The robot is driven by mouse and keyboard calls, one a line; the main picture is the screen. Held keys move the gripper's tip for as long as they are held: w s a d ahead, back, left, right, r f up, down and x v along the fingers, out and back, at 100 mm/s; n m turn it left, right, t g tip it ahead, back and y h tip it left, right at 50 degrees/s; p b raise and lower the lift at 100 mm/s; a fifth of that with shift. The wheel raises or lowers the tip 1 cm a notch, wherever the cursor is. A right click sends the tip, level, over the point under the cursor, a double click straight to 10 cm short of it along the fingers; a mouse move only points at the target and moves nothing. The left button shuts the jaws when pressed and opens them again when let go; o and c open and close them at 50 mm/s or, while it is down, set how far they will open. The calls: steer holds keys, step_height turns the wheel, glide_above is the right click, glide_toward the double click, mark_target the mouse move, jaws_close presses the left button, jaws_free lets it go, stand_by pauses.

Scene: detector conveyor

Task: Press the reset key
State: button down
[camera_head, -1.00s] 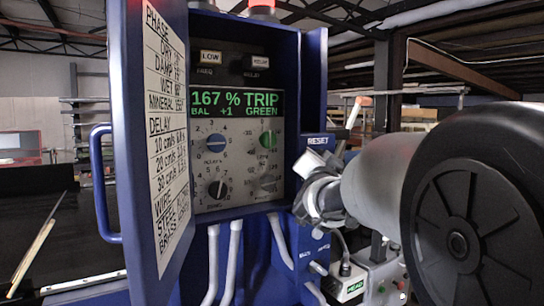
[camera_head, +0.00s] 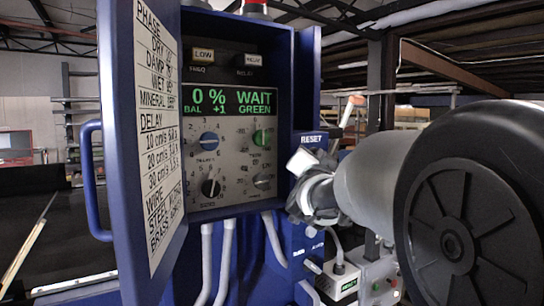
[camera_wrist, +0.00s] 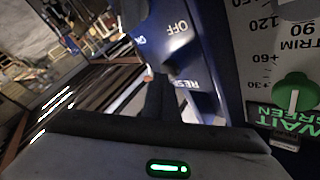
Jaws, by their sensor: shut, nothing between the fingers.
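The RESET label (camera_head: 312,139) is on the blue side box to the right of the open control cabinet (camera_head: 310,75). The reset key itself is not clearly seen; my gripper (camera_head: 299,163) covers the area under the label. In the wrist view my dark shut fingers (camera_wrist: 162,95) lie beside the RESET label (camera_wrist: 187,85), close to the panel. I cannot tell whether they touch the key. The screen (camera_head: 235,102) reads 0 %, WAIT, BAL +1, GREEN. My gripper is shut and empty.
The cabinet door (camera_head: 150,150) stands open at left with its handle (camera_head: 92,180). Inside are a blue knob (camera_head: 208,142), a black knob (camera_head: 211,187) and a green knob (camera_head: 261,138). Grey conduits (camera_head: 226,260) run below. A labelled plug box (camera_head: 343,280) hangs under my gripper.

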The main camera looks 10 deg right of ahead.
steer(key=shift+s+d, duration=0.2)
steer(key=shift+s, duration=0.3)
steer(key=shift+s+d+b, duration=0.3)
steer(key=shift+s+b, duration=0.15)
steer(key=shift+s, duration=0.35)
steer(key=shift+s+d+b, duration=0.25)
steer(key=shift+s+b, duration=0.25)
steer(key=shift+s, duration=0.3)
steer(key=shift+s+d+b, duration=0.3)
steer(key=shift+s+b, duration=0.15)
steer(key=shift+s, duration=0.35)
